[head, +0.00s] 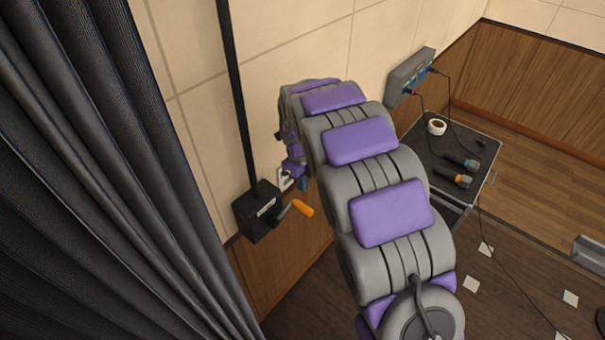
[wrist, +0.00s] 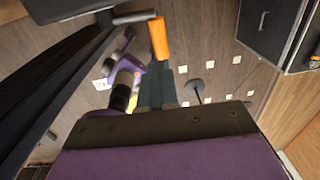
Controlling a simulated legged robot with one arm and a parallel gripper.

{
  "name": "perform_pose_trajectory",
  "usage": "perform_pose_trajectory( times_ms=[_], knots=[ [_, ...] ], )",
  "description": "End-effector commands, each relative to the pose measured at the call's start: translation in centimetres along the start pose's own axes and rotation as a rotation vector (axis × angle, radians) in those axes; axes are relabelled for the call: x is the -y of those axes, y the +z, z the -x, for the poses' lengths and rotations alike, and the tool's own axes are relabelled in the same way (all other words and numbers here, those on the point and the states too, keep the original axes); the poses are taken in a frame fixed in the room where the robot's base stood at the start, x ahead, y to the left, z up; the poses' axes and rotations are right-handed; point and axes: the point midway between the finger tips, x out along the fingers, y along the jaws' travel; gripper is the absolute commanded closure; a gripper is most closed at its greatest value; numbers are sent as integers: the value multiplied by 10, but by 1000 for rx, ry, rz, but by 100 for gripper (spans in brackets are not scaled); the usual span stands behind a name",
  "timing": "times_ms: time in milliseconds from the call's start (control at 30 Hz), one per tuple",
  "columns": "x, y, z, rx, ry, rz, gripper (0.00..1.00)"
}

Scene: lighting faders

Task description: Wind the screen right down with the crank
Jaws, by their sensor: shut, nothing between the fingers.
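The crank box (head: 258,212) is a black block at the foot of a black pole (head: 237,95) on the wall. Its crank has a grey arm and an orange handle (head: 303,208) that sticks out to the right. My gripper (head: 303,185) is partly hidden by my arm and shows small, close above the handle. In the wrist view, my gripper (wrist: 157,85) is shut and empty, with the orange handle (wrist: 158,38) just past its fingertips. I cannot tell whether they touch. The screen itself is not clearly in view.
A dark pleated curtain (head: 95,170) hangs at the left, near the crank box. A black-topped cabinet (head: 455,150) stands at the right with a mug (head: 437,127) and two microphones (head: 453,179). A grey cable box (head: 411,76) is on the wall above it.

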Motion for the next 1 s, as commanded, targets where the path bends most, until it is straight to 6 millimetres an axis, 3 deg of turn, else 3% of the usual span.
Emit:
perform_pose_trajectory(
  times_ms=[200, 400, 600, 1000],
  knots=[
    [-2, -1, -44, -5, 3, 2, 100],
    [0, 0, -70, -1, 1, 1, 100],
    [0, -2, -83, 0, 0, 1, 100],
    [0, -1, -84, 1, 1, 1, 100]
  ],
)
